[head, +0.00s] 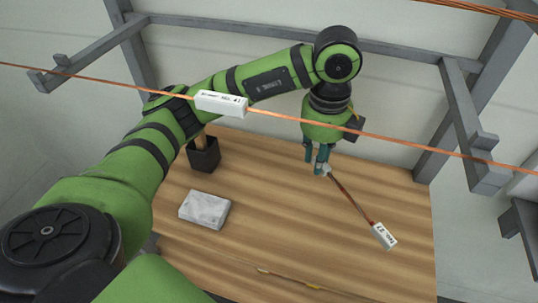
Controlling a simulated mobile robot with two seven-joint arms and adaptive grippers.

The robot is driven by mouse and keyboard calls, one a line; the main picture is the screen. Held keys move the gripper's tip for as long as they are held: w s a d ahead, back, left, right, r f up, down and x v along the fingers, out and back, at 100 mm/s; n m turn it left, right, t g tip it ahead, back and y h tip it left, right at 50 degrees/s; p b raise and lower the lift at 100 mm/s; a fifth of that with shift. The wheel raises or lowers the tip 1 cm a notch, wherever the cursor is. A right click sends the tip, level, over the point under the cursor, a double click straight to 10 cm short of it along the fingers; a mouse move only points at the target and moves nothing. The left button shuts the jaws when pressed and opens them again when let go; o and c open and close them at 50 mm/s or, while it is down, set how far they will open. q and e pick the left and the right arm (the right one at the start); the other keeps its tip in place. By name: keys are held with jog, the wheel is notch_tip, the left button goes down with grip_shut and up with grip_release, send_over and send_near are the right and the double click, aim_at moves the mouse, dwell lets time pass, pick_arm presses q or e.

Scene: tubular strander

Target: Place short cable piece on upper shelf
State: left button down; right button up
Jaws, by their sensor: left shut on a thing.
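My left gripper (318,168) points down over the wooden board and is shut on one end of the short cable piece (350,201). The cable is thin and copper-brown and slants down to the right from the fingers. A white tag marked No. 27 (384,236) is at its far end. I cannot tell whether the cable touches the board. The wooden board (400,200) lies below; whether it is the upper shelf cannot be told. My right gripper is not in view.
A long copper cable (430,147) with a white tag (221,103) crosses in front of my arm. Grey metal brackets (465,110) stand at both sides. A black holder (204,155) and a pale grey block (204,209) are on the board's left. Its right part is mostly clear.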

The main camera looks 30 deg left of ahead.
aim_at(310, 193)
pick_arm(q)
notch_tip(310, 193, down, 10)
jog(key=shift+r, duration=0.25)
jog(key=shift+f, duration=0.1)
jog(key=c, duration=1)
grip_release()
notch_tip(310, 193, up, 12)
jog(key=shift+s+r, duration=0.1)
jog(key=shift+r, duration=0.05)
